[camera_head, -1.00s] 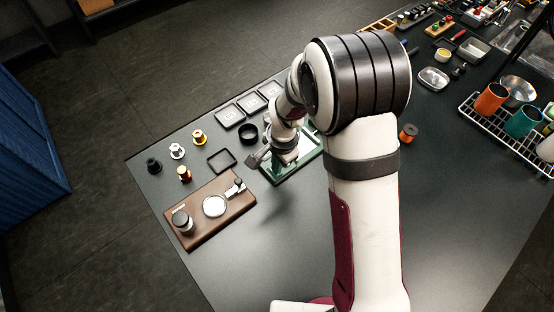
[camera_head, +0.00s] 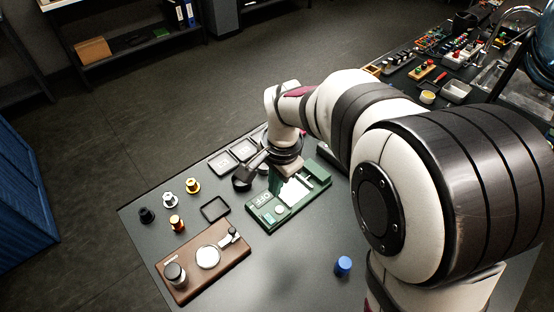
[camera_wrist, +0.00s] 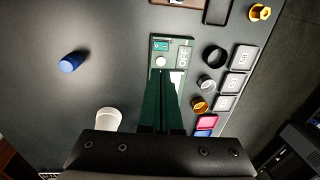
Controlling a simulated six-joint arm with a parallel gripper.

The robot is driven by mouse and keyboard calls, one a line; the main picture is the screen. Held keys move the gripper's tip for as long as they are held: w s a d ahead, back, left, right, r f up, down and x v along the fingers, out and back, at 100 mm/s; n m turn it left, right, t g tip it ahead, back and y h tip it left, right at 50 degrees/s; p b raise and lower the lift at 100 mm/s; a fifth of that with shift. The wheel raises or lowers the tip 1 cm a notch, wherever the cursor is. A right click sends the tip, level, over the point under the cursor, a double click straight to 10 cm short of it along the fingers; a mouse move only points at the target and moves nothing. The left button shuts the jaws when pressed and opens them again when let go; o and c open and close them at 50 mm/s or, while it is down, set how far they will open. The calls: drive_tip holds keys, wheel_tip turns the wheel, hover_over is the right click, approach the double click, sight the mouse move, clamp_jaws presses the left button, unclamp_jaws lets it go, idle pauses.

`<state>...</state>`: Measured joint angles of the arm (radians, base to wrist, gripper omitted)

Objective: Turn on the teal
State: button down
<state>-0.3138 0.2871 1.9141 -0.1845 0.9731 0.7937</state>
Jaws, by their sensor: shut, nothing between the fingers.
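A green board (camera_head: 270,214) lies on the dark table in the head view, with an OFF label and a round pale button (camera_head: 280,209). In the wrist view the board (camera_wrist: 186,42) shows a small teal rocker switch (camera_wrist: 161,45), the white button (camera_wrist: 160,61) and the OFF label (camera_wrist: 183,58) beside them. My gripper (camera_wrist: 163,74) is shut and empty; its dark green fingers point at the board, their tips just short of the white button in the picture. Whether they touch the board cannot be told. The fingers hide part of the board's lower end.
A blue cylinder (camera_head: 343,265) stands on open table to the board's right. A brown board (camera_head: 228,262) with a jar lies front left. Small spools, including an orange one (camera_head: 177,223), and an empty black frame (camera_head: 215,209) stand left. Grey square trays (camera_head: 222,163) line the back edge.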

sight(266, 215)
drive_tip(key=f, duration=0.4)
drive_tip(key=w+a+f, duration=0.1)
drive_tip(key=f, duration=0.4)
drive_tip(key=w+a+f, duration=0.1)
drive_tip(key=f, duration=0.4)
drive_tip(key=shift+w+a, duration=0.1)
drive_tip(key=shift+a, duration=0.05)
drive_tip(key=shift+f, duration=0.15)
idle(0.3)
drive_tip(key=shift+s+d+r, duration=0.2)
drive_tip(key=shift+s+d, duration=0.3)
wheel_tip(266, 215, up, 14)
drive_tip(key=s+d, duration=0.1)
idle(0.4)
